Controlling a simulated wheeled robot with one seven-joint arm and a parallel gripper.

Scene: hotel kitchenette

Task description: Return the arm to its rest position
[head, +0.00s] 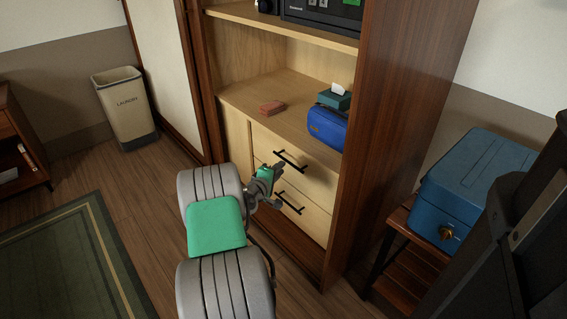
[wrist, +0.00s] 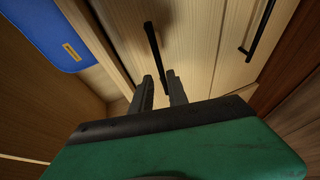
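My gripper (head: 277,172) is at the end of my grey and green arm, in front of the drawers in the head view. In the wrist view its two dark fingers (wrist: 159,78) are apart, with a gap between them and nothing seen clamped. The end of a black drawer handle (wrist: 153,45) shows just beyond the fingertips; I cannot tell whether they touch. In the head view the upper drawer handle (head: 290,161) and lower drawer handle (head: 289,203) are close to the gripper. Both drawers look shut.
A blue bag (head: 328,128), teal tissue box (head: 334,99) and reddish block (head: 272,108) sit on the shelf above the drawers. The cabinet's side panel (head: 390,120) stands right. A blue box (head: 480,185) is on a side table. Open floor (head: 140,195) lies left.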

